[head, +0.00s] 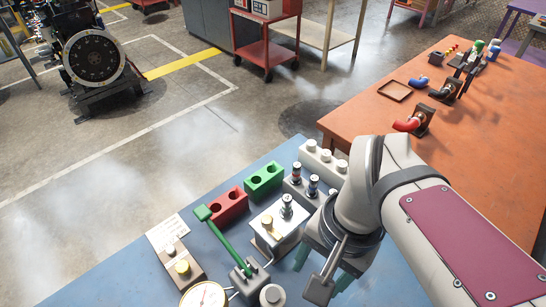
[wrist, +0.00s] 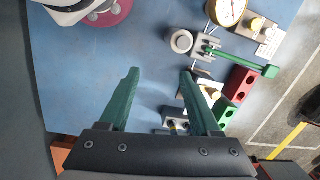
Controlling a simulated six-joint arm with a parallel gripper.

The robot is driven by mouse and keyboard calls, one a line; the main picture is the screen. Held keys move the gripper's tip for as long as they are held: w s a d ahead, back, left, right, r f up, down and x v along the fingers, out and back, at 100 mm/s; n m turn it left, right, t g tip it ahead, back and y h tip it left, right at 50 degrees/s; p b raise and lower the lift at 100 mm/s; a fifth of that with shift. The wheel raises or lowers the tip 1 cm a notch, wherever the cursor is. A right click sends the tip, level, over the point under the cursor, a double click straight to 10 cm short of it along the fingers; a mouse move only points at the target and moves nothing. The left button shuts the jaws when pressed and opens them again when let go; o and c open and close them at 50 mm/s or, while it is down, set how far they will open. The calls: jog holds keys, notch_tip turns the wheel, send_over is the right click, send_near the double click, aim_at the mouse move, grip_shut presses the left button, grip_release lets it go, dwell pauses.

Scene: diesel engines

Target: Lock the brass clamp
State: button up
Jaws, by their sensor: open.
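On the blue bench, a pale metal block (head: 276,240) carries a brass-coloured piece (head: 267,224) and holds an upright silver part (head: 287,207). I take the brass piece as the brass clamp; whether it is locked I cannot tell. In the wrist view, the pale block (wrist: 208,86) is partly hidden behind the right finger.
A green lever (head: 221,237) stands left of the block. A dial gauge (head: 204,295) and a brass-knobbed block (head: 181,268) lie nearer the front left. Red (head: 228,206) and green (head: 264,178) two-hole blocks stand behind. An orange table (head: 470,125) is at the right.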

jog(key=w+a+r+m, duration=0.2)
jog(key=w+a, duration=0.1)
jog(key=w, duration=0.4)
jog(key=m+h, duration=0.1)
jog(key=m, duration=0.1)
send_over(267, 219)
notch_tip(267, 219, down, 15)
jog(key=shift+r, duration=0.1)
jog(key=shift+c, duration=0.2)
grip_shut()
